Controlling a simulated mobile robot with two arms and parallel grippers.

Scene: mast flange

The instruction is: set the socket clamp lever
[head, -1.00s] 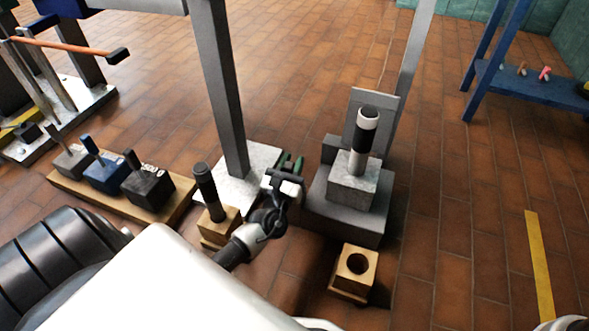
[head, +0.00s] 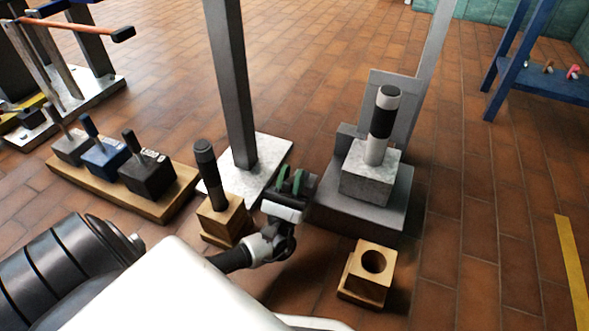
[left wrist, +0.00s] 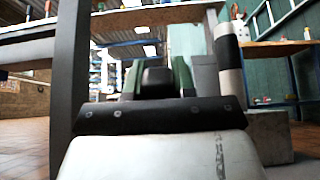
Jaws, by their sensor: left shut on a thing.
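My left gripper (head: 291,181) has green fingers and sits low, just left of the grey stepped socket base (head: 365,213). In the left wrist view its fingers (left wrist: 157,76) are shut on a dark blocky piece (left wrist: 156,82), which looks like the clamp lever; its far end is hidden. The light grey socket block (head: 370,182) stands on the base, right of the gripper. A black-and-white mast (head: 383,122) stands nearly upright in it; the mast also shows at right in the left wrist view (left wrist: 229,62). My right gripper is not in view.
A grey post (head: 231,85) on a pale plate (head: 262,172) rises close behind the gripper. A wooden block with a dark cylinder (head: 208,172) is at its left. A wooden block with a hole (head: 368,272) lies front right. Weights stand on a wooden board (head: 165,207).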

